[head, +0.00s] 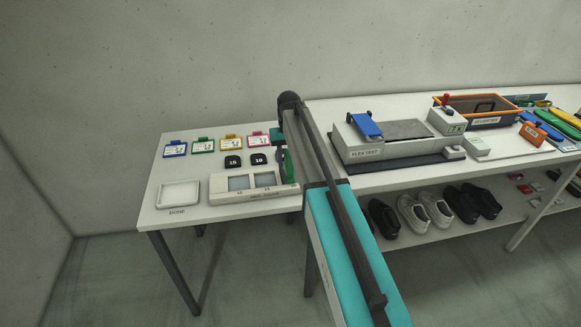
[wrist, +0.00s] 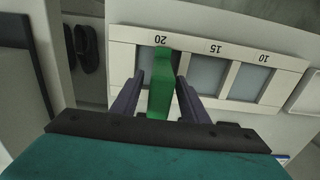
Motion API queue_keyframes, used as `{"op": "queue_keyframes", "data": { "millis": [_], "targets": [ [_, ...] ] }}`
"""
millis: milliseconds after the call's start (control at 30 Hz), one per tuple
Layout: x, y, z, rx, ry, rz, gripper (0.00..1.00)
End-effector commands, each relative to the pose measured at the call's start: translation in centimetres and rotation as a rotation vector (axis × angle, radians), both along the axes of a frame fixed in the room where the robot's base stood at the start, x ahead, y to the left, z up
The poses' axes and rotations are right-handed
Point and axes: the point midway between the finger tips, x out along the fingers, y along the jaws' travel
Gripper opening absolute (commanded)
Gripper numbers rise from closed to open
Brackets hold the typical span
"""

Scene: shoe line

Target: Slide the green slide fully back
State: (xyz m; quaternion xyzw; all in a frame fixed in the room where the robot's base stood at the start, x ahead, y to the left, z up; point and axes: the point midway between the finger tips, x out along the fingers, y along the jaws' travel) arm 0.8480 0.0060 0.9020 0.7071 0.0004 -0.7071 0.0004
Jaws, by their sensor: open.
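The green slide (wrist: 160,84) stands up between my gripper's two dark fingers (wrist: 158,98) in the wrist view. The fingers are open, one on each side of it; I cannot tell whether either touches it. The slide is at the window marked 20 of a white frame (wrist: 126,38) and covers part of that window. The windows marked 15 and 10 look clear. In the head view, the frame (head: 220,197) sits on the left table, and the slide (head: 289,167) shows at its right end.
A white tray (head: 160,196) lies left of the frame. Two black tags (head: 233,161) and several coloured cards (head: 203,145) lie behind it. The flex tester (head: 375,149) stands on the right table, close to my arm. Shoes (head: 437,210) rest on the shelf below.

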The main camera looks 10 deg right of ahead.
Motion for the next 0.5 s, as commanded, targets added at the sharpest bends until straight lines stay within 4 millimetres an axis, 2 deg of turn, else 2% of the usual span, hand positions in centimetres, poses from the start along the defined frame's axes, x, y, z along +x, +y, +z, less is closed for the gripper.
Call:
{"op": "queue_keyframes", "data": {
  "millis": [400, 500],
  "targets": [
    [0.0, 0.0, -0.46, 0.0, 0.0, 0.0, 0.41],
    [-0.01, 0.0, -0.46, 0.0, 0.0, 0.0, 0.24]
  ]
}}
